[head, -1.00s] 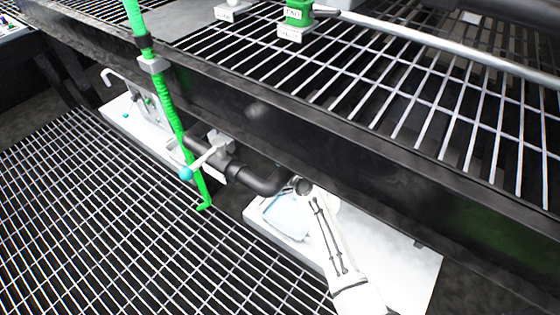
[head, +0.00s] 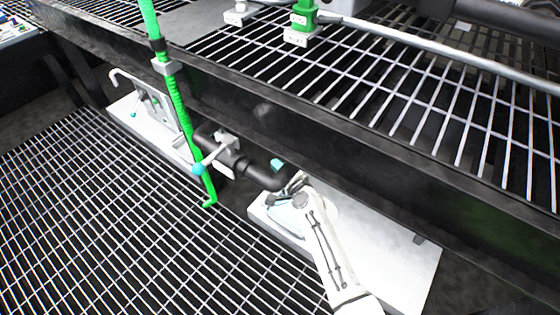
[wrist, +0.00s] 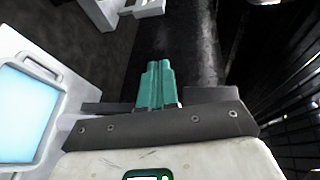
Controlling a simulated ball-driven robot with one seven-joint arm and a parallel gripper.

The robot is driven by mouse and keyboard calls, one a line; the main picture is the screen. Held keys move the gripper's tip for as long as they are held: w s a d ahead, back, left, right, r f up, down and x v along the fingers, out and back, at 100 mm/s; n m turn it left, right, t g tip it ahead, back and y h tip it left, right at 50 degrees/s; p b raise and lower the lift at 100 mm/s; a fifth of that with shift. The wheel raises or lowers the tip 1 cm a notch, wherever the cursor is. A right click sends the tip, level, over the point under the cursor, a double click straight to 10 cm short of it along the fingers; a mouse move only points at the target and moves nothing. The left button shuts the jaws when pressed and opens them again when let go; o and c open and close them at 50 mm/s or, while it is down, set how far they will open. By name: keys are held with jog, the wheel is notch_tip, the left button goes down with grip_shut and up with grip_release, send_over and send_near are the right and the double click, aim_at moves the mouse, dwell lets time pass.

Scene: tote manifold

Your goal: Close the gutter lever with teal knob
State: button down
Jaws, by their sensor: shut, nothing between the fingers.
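The lever's teal knob (head: 198,169) is at the lower left end of a pale handle (head: 213,156). The handle runs up and right to a grey valve (head: 228,144) on the dark pipe. The knob is beside the lower part of the green hose. My gripper (head: 278,163) has teal fingertips just above the bend of the pipe, right of the lever and apart from it. In the wrist view my gripper (wrist: 155,85) is shut and empty. I cannot make out the knob in the wrist view.
The dark pipe (head: 264,176) bends between my gripper and the valve. A green hose (head: 184,115) hangs close by the knob. A black beam (head: 330,125) edges the raised grating (head: 370,75). A white bracket (wrist: 140,8) shows at the top of the wrist view. Open floor grating (head: 90,210) lies left.

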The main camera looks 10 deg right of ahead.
jog(key=s+a+r+p, duration=0.1)
jog(key=s+a+p, duration=0.4)
jog(key=s, duration=0.1)
jog(key=shift+s+r, duration=0.3)
jog(key=shift+s, duration=0.1)
dwell(0.3)
jog(key=s+d+r+n+g+h, duration=0.2)
jog(key=s+d+n+g, duration=0.35)
jog(key=s, duration=0.75)
jog(key=s+d+r+n+g+h, duration=0.15)
jog(key=s+d+n+g, duration=0.4)
jog(key=s, duration=0.75)
jog(key=s+d+r+n+g+h, duration=0.1)
jog(key=s+d+r+n+g, duration=0.15)
jog(key=s+d, duration=0.8)
notch_tip(320, 180, up, 26)
jog(key=s+a+p, duration=0.1)
jog(key=a+p, duration=0.1)
jog(key=p, duration=2.5)
jog(key=shift+s+a+r+n+g, duration=0.2)
jog(key=shift+s+a+n+g, duration=0.15)
jog(key=shift+n, duration=0.1)
